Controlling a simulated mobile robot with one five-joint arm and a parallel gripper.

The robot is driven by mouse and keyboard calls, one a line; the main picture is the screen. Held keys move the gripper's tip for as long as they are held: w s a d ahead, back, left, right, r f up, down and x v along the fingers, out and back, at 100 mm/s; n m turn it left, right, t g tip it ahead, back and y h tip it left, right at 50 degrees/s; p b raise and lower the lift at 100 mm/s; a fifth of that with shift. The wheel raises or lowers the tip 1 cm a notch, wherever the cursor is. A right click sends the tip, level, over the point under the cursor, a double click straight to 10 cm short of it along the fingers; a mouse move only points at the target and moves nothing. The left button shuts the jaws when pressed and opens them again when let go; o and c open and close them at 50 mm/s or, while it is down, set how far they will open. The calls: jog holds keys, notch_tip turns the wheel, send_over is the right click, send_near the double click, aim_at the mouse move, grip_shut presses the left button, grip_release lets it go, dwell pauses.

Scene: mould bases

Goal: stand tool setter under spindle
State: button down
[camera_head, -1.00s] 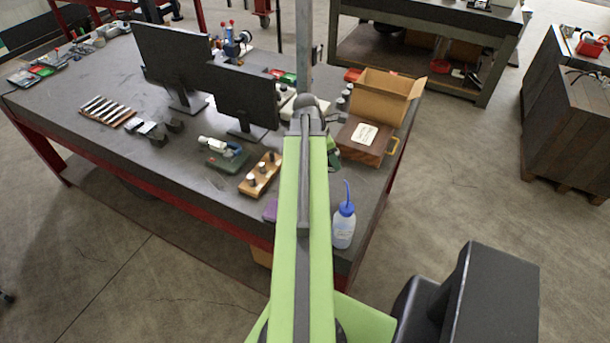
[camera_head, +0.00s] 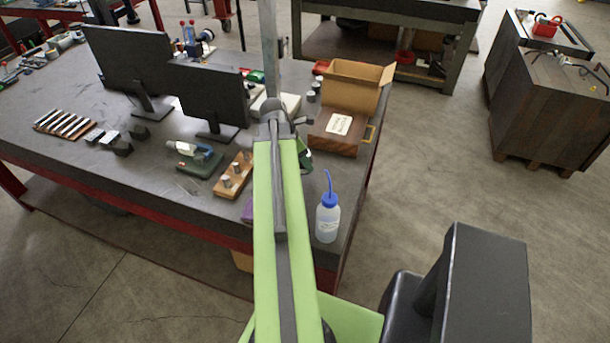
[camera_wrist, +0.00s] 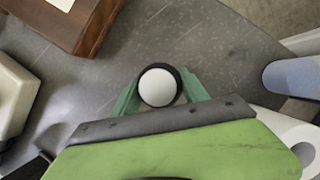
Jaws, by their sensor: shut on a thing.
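In the wrist view a round white disc with a black rim (camera_wrist: 158,86), which looks like the tool setter seen from above, sits between the green fingers of my gripper (camera_wrist: 158,93). The fingers are shut on its two sides. The grey bench top shows beneath it; I cannot tell whether it touches the bench. In the head view my green arm hides the held thing and most of my gripper. I cannot make out a spindle for certain in either view.
A brown wooden box (camera_head: 325,145) with a label and an open carton (camera_head: 352,90) stand right of my arm. A blue-capped wash bottle (camera_head: 327,218) stands near the bench edge. A wooden block with pegs (camera_head: 233,178) and two monitors (camera_head: 208,98) stand left.

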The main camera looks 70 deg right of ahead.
aim_at(303, 168)
notch_tip(303, 168, down, 5)
jog(key=b, duration=0.4)
jog(key=shift+r, duration=0.2)
jog(key=shift+f, duration=0.15)
jog(key=c, duration=0.6)
grip_release()
jog(key=shift+a+r+p, duration=0.1)
jog(key=shift+r+p, duration=0.4)
jog(key=shift+p, duration=0.15)
jog(key=p+v, duration=1)
jog(key=v, duration=0.1)
jog(key=shift+w+a+r, duration=0.1)
jog(key=shift+a, duration=0.05)
